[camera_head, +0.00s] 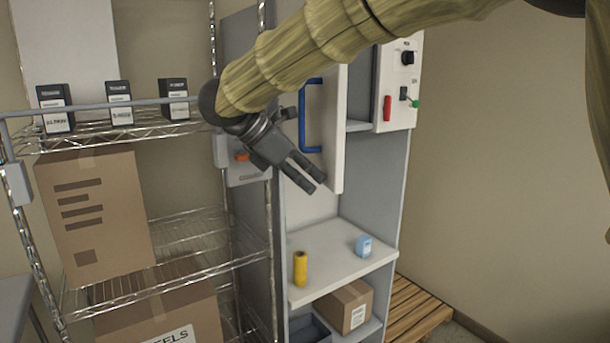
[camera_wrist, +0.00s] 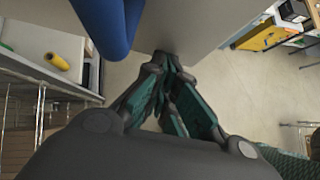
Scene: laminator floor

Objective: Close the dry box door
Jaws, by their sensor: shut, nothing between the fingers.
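The dry box door (camera_head: 333,150) is a pale panel with a blue handle (camera_head: 306,115). It stands open, swung out from the tall grey cabinet (camera_head: 386,180), with a gap showing the inside at its right. My arm hides its upper part. My gripper (camera_head: 317,183) is shut and empty, in front of the door and just below the handle. In the wrist view, the blue handle (camera_wrist: 112,22) is at upper left and the door (camera_wrist: 190,18) lies past my fingertips (camera_wrist: 172,62). I cannot tell whether the fingers touch the door.
A yellow roll (camera_head: 300,268) and a small blue item (camera_head: 363,245) stand on the cabinet's open shelf (camera_head: 330,262) below. A wire rack with cardboard boxes (camera_head: 95,215) is at left. A control panel (camera_head: 399,85) is at upper right. A wooden pallet (camera_head: 415,308) lies at lower right.

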